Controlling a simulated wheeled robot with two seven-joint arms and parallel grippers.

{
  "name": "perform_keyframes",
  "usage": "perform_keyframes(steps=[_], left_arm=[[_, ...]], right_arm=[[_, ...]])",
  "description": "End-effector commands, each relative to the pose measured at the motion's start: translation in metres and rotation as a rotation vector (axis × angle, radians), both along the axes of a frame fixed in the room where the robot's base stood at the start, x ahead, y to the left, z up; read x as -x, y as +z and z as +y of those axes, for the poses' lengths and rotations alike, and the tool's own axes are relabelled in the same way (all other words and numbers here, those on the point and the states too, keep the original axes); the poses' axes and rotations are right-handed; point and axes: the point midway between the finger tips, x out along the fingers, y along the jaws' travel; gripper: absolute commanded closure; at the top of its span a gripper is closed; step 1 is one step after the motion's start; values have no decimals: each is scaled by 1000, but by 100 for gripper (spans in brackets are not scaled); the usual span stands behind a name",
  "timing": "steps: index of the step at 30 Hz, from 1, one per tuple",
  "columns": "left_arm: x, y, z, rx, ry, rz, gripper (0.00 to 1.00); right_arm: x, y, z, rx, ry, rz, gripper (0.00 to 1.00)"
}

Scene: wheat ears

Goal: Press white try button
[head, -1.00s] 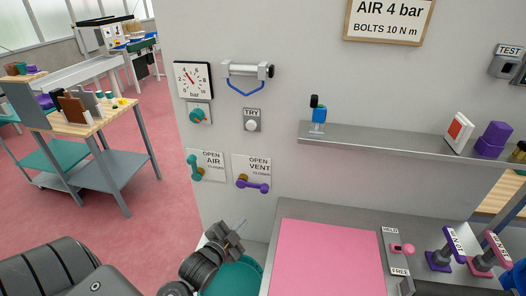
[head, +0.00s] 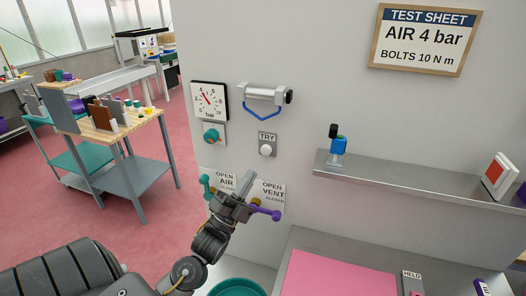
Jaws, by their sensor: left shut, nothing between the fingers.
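The white TRY button (head: 266,150) sits on a small grey plate on the wall, below the cylinder with the blue hose and right of the teal knob. My left gripper (head: 246,177) is shut and empty. It points up in front of the wall, below and a little left of the TRY button, with a visible gap in the picture between its tips and the button. It covers part of the OPEN AIR and OPEN VENT labels. My right gripper is not in view.
A pressure gauge (head: 209,100) and teal knob (head: 212,135) are left of the button. A teal lever (head: 206,184) and purple lever (head: 266,211) are close beside my gripper. A metal shelf (head: 420,184) juts out at right. A pink mat (head: 335,278) lies on the bench below.

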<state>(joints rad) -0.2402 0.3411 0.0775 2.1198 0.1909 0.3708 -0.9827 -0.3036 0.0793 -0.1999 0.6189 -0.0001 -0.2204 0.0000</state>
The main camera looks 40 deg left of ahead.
Motion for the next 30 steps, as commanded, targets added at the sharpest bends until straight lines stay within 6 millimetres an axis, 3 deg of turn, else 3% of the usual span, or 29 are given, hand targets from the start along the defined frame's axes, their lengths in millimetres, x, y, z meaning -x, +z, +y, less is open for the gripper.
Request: perform_keyframes(steps=[18,30], left_arm=[[-65,-2,26,0,4,0,100],[-80,-1,31,1,5,2,100]], right_arm=[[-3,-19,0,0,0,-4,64],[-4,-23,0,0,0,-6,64]])
